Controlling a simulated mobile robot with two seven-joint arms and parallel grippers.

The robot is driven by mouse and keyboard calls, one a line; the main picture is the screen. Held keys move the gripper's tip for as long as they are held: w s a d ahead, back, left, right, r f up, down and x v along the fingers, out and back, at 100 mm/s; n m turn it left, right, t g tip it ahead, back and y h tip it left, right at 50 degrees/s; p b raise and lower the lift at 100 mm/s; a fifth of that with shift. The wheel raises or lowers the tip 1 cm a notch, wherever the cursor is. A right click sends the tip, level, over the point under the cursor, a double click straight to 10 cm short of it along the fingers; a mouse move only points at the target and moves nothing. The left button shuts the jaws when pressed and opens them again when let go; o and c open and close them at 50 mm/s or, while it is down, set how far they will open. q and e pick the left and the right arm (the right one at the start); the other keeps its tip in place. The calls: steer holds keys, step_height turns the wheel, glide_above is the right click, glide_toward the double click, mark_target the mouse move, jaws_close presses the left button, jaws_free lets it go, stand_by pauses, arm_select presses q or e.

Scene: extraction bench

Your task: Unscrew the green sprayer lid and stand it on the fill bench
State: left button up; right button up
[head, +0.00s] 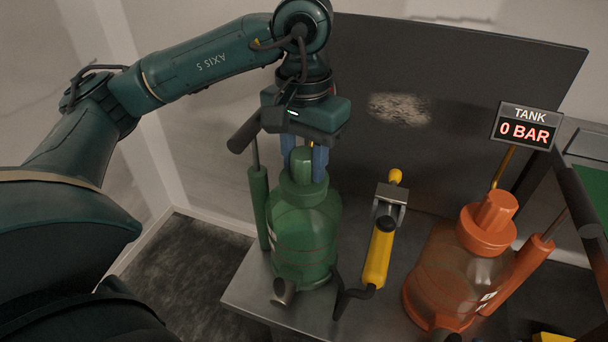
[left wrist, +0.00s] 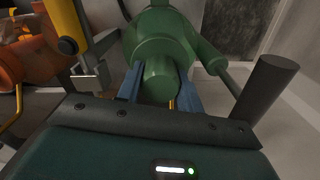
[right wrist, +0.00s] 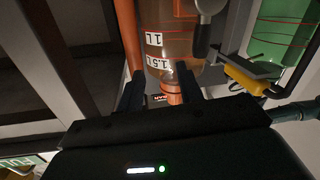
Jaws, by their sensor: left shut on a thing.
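The green sprayer (head: 305,245) stands upright on a grey metal bench (head: 245,295). Its green lid (head: 302,168) sits at the tank's neck, and no gap shows below it. My left gripper (head: 304,165) comes down from above and is shut on the lid, one blue finger on each side. In the left wrist view the lid (left wrist: 160,80) lies between the blue fingers (left wrist: 158,88). My right gripper (right wrist: 158,88) is open in the right wrist view, its black fingers apart, with the orange sprayer (right wrist: 170,45) beyond them. I cannot make out the right gripper in the head view.
The orange sprayer (head: 450,270) stands right of the green one. A yellow-handled lance (head: 378,255) in a holder is between them. A sign (head: 525,126) reads "TANK 0 BAR". A dark panel (head: 470,90) stands behind. A green surface (head: 602,188) shows at the far right.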

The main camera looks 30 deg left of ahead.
arm_select(q)
steer(key=n, duration=1)
steer(key=shift+n, duration=0.4)
steer(key=n, duration=0.6)
steer(key=shift+r+p, duration=0.1)
steer(key=shift+p, duration=0.2)
steer(key=n, duration=0.4)
steer(key=shift+n, duration=0.3)
steer(key=o, duration=1.1)
